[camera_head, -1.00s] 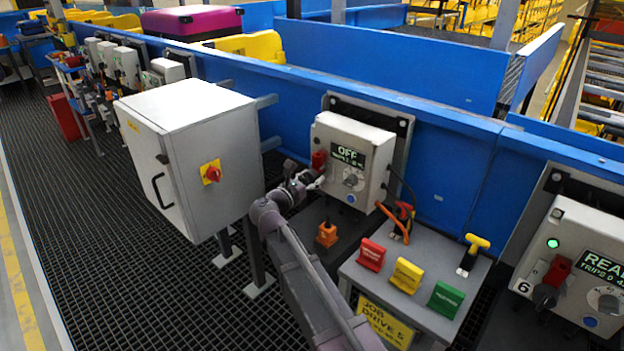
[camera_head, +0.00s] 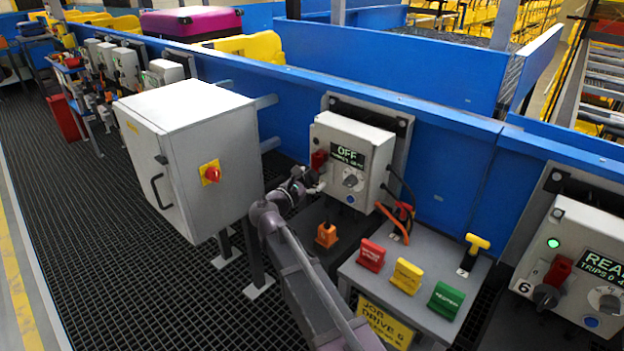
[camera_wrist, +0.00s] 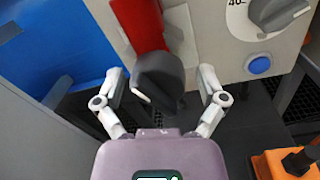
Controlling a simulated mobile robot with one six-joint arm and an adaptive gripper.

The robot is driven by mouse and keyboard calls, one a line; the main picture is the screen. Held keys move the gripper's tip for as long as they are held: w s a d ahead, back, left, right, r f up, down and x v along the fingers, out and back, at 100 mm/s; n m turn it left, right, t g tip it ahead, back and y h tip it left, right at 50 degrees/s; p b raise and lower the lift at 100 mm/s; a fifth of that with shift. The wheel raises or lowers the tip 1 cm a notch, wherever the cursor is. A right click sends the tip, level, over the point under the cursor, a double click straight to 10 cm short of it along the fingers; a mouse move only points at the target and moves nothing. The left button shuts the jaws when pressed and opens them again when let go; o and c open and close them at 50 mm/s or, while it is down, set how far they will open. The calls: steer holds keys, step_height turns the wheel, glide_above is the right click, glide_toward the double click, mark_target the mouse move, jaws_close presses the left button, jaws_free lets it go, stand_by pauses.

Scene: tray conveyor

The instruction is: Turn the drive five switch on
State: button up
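The drive box (camera_head: 378,140) is a grey box on the blue wall, with a display (camera_head: 347,153) reading OFF. A red part (camera_head: 318,160) shows at its left edge, and my gripper (camera_head: 316,184) is just below it, partly hiding the switch. In the wrist view the black rotary switch (camera_wrist: 160,78) sits below the red part (camera_wrist: 144,22). A pale mark on the knob points to the lower left. My gripper (camera_wrist: 163,88) is open, with one finger on each side of the knob and a visible gap to each.
A grey dial (camera_wrist: 280,12) and a blue button (camera_wrist: 259,65) are right of the switch. A large grey cabinet (camera_head: 190,130) stands left of my arm. A bench with red, yellow (camera_head: 407,275) and green tags and a Job Drive 5 sign (camera_head: 384,322) is at right.

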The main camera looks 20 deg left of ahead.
steer(key=shift+s+a, duration=0.1)
stand_by(0.3)
steer(key=s+a+n+h, duration=0.1)
steer(key=s+a, duration=0.2)
steer(key=s, duration=0.3)
steer(key=s+a+n+g+h, duration=0.1)
steer(key=s+a+n, duration=0.1)
steer(key=s, duration=0.4)
steer(key=shift+a, duration=0.55)
steer(key=shift+w+f, duration=0.1)
steer(key=x, duration=1.3)
steer(key=shift+w+d+f, duration=0.15)
steer(key=shift+w+d, duration=0.1)
steer(key=c, duration=1.2)
